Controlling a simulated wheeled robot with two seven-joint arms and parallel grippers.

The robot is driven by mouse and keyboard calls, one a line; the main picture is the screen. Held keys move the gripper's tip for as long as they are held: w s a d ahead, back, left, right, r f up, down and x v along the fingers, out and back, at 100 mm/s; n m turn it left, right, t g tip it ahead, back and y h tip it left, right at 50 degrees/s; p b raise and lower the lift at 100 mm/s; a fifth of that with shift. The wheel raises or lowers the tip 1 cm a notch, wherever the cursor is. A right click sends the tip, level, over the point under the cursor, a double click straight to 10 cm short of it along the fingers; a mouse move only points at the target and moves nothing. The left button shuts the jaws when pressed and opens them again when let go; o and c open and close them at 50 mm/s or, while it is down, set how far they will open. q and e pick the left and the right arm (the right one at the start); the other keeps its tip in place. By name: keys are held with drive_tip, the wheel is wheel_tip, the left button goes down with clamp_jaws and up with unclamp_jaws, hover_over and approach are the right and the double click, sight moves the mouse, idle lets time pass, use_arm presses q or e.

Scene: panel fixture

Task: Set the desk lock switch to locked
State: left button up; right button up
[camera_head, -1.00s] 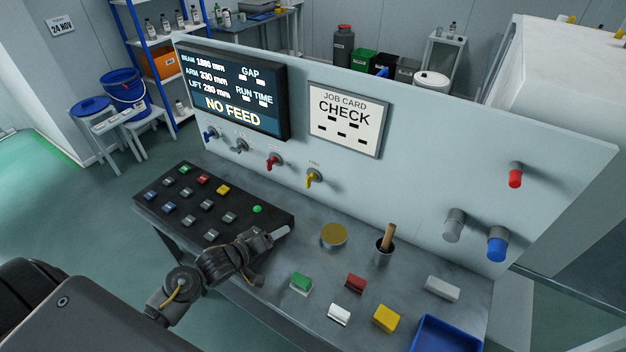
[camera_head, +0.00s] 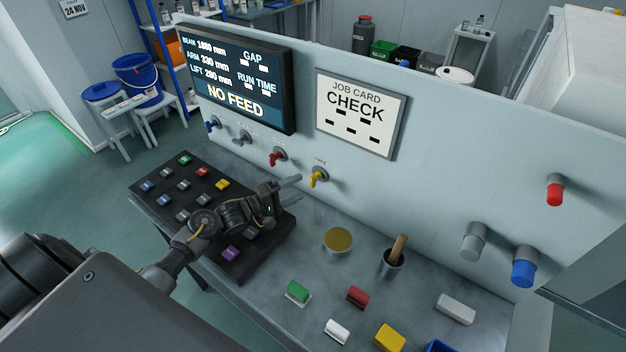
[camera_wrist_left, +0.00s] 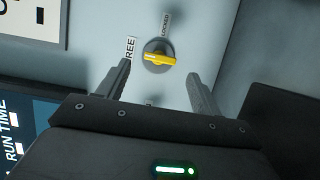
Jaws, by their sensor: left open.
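The lock switch (camera_head: 318,177) is a yellow handle on a round grey base, low on the upright panel (camera_head: 440,170). In the left wrist view the yellow handle (camera_wrist_left: 158,59) lies across its base, beside the FREE label (camera_wrist_left: 130,47); the LOCKED label (camera_wrist_left: 166,25) is above it in that picture. My left gripper (camera_head: 299,188) is open and empty, just left of the switch in the head view. In the left wrist view its fingertips (camera_wrist_left: 158,70) stand either side of the handle, with no contact visible. My right gripper is not in view.
Red (camera_head: 277,157), grey (camera_head: 242,137) and blue (camera_head: 213,124) switches line the panel to the left. A button box (camera_head: 150,200) lies below my left arm. A gold disc (camera_head: 338,240), a cup (camera_head: 391,262) and coloured blocks (camera_head: 390,338) occupy the desk to the right.

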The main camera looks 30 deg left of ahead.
sight(313, 187)
use_arm(q)
drive_tip(key=p+x, duration=0.1)
drive_tip(key=x, duration=0.5)
drive_tip(key=shift+w+d, duration=0.2)
drive_tip(key=shift+d, duration=0.05)
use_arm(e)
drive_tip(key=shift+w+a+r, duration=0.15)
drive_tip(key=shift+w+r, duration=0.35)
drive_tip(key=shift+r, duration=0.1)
use_arm(q)
drive_tip(key=c, duration=1)
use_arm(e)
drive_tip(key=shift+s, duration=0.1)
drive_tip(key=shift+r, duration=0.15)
